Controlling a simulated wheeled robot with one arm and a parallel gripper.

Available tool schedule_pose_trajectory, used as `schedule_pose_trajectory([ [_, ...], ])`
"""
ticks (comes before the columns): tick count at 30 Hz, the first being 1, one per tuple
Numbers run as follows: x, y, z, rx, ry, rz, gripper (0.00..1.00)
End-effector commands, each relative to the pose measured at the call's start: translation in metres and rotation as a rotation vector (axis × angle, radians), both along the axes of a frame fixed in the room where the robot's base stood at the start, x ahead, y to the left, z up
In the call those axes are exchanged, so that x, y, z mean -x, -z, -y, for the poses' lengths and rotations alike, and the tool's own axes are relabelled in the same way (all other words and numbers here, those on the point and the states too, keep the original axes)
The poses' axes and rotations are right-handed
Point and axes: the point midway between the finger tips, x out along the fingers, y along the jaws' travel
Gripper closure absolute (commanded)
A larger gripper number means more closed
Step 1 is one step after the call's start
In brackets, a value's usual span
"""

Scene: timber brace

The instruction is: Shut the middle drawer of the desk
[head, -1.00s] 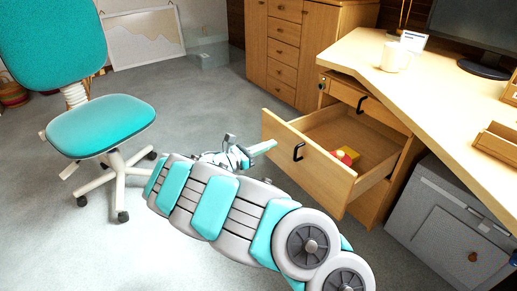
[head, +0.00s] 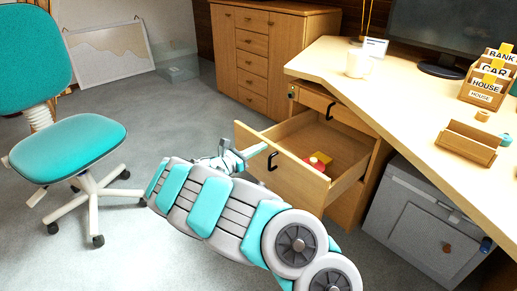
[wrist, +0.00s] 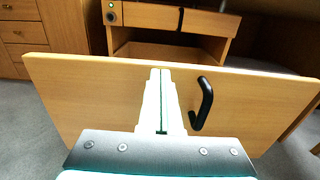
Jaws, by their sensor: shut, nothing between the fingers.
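The middle drawer (head: 291,186) of the desk (head: 330,66) is pulled far out, with red and yellow things (head: 318,161) inside it. Its front panel has a black handle (head: 271,161). In the wrist view the drawer front (wrist: 90,95) fills the middle, with the handle (wrist: 203,104) just right of the fingers. My gripper (head: 262,149) is shut and empty, its tips at the drawer front's outer face, left of the handle. In the wrist view the fingers (wrist: 160,75) point at the panel near its top edge. I cannot tell whether they touch it.
A shut top drawer (head: 333,107) sits above. A teal swivel chair (head: 70,148) stands at left. A grey cabinet (head: 425,215) stands under the desk at right. A wooden cabinet (head: 262,55) stands behind. Floor between chair and drawer is open.

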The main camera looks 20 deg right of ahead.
Motion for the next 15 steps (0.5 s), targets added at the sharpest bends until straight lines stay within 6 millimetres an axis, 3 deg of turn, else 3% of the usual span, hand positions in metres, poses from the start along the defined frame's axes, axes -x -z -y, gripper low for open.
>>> schedule_pose_trajectory([
  [8,-0.008,0.002,0.028,0.001,0.005,0.001,1.00],
  [15,-0.027,0.004,0.084,-0.001,0.007,0.001,1.00],
])
